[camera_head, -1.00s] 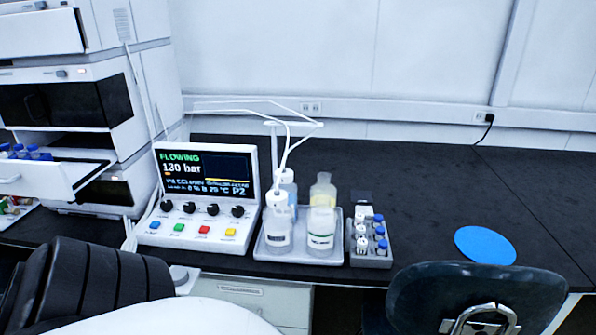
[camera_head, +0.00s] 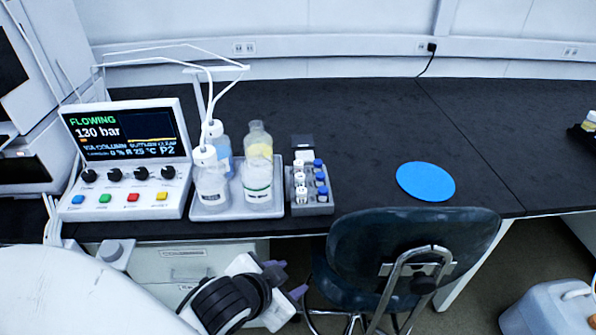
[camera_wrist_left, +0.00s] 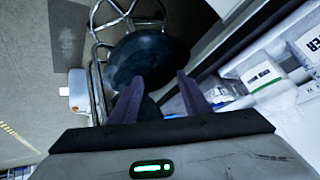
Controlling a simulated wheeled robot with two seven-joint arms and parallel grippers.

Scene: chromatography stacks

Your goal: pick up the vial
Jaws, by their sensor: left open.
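Several small vials with blue or white caps stand in a grey rack (camera_head: 312,209) on the black bench, right of the bottle tray. A blue-capped vial (camera_head: 322,192) is on the rack's right side. Which vial is meant, I cannot tell. My left gripper (camera_head: 287,279) is below and in front of the bench edge, lower than the rack and apart from it. Its purple fingers are spread with nothing between them. In the left wrist view the open fingers (camera_wrist_left: 160,98) point toward the chair. My right gripper is not in view.
A dark chair (camera_head: 400,250) stands close to the bench, right of my left gripper. A tray (camera_head: 215,212) with bottles and tubing and a control console (camera_head: 130,160) are left of the rack. A blue disc (camera_head: 426,182) lies on otherwise clear bench to the right.

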